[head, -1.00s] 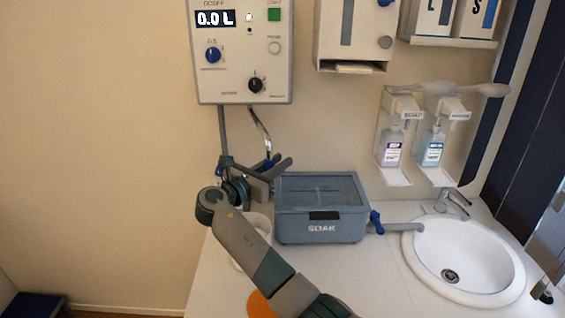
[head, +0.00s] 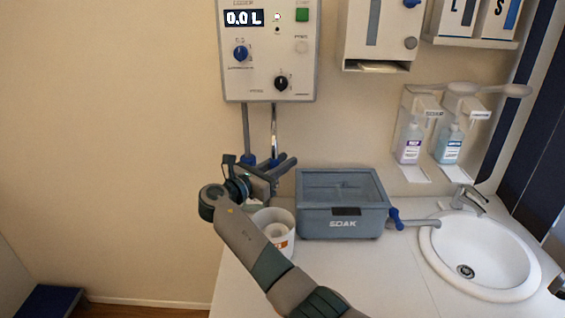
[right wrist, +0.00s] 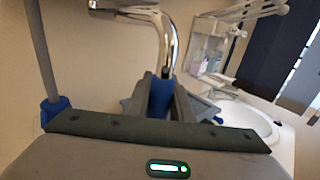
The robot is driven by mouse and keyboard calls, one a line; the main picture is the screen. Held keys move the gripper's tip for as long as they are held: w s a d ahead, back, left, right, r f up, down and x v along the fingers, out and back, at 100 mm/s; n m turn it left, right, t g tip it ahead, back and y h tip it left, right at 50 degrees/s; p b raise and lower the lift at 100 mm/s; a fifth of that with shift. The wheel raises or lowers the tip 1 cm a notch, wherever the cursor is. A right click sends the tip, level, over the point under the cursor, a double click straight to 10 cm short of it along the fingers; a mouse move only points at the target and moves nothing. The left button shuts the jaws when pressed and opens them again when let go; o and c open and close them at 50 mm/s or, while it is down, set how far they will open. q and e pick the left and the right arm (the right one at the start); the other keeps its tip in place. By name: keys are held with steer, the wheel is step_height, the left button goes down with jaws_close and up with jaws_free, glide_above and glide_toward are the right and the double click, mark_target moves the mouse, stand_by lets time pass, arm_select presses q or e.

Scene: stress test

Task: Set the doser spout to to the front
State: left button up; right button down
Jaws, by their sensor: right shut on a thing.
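The doser (head: 268,75) is a pale wall box with a 0.0 L display, two knobs and a green button. Its chrome spout (head: 274,128) hangs below it and looks nearly vertical in the head view. In the right wrist view the spout (right wrist: 167,40) bends down to a blue tip (right wrist: 162,92). My right gripper (head: 277,167) is shut on the blue tip, with its dark fingers on either side. My wrist partly hides the hold in the head view. My left gripper is not in view.
A grey pipe (head: 246,130) with a blue end hangs left of the spout. A white bucket (head: 284,219) stands below, partly behind my arm. The SOAK box (head: 343,222) with a blue tap is close on the right, then the sink (head: 490,250).

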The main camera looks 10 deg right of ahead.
steer(key=shift+s+f, duration=0.1)
steer(key=shift+f, duration=0.3)
steer(key=c, duration=1.8)
jaws_free()
steer(key=shift+c, duration=0.2)
steer(key=shift+o, duration=1.4)
steer(key=shift+s+r, duration=0.3)
steer(key=shift+r, duration=0.1)
steer(key=shift+a+f, duration=0.1)
steer(key=b+v, duration=0.3)
steer(key=v, duration=0.4)
steer(key=shift+s+a, duration=0.15)
steer(key=shift+s, duration=0.05)
